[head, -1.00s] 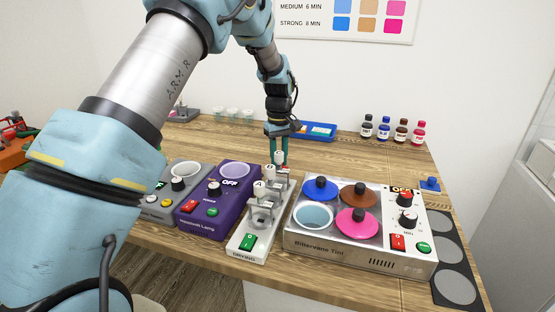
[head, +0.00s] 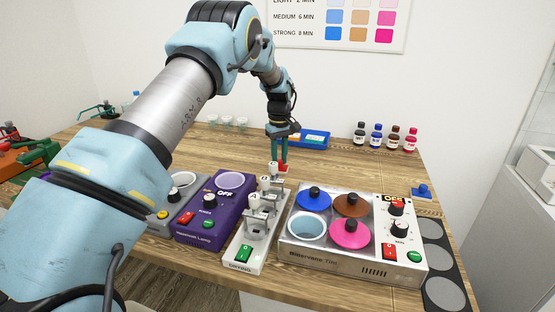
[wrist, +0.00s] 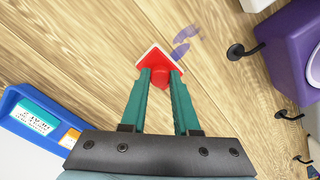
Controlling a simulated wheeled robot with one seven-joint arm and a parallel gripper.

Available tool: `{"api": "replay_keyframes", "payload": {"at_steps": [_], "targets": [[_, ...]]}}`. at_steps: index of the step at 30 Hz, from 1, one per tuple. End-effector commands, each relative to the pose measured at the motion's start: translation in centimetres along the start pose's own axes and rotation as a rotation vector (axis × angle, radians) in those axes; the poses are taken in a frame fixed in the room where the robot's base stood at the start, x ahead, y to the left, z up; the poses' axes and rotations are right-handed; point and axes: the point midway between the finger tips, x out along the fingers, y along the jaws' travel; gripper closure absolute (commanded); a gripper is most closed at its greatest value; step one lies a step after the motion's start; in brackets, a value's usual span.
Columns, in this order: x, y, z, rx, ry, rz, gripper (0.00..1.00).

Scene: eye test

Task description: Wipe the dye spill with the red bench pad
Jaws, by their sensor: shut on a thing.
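My gripper (wrist: 160,76) is shut on the grip of the red bench pad (wrist: 159,53), a red square with a pale edge. The pad is at or just above the wooden bench top; I cannot tell if it touches. The dye spill shows as purple smears (wrist: 181,50) just beyond the pad's upper right side in the wrist view. In the head view my gripper (head: 278,152) points down behind the white drying stand (head: 243,253), with a bit of red pad (head: 284,168) showing. I cannot make out the spill there.
A purple lamp unit (head: 200,228) stands left of the drying stand, and a steel dye heater (head: 340,262) with lidded pots stands to its right. A blue tray (head: 322,143) lies behind my gripper. Several bottles (head: 377,138) stand at the back right. Bare bench lies around the pad.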

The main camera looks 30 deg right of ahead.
Motion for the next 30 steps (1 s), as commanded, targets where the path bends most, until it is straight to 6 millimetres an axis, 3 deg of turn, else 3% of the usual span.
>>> {"api": "replay_keyframes", "payload": {"at_steps": [11,30], "targets": [[0.1,0.8,-0.2,0.000,-0.002,-0.002,1.00],[-0.2,-1.9,2.5,0.000,0.000,-0.001,1.00]]}}
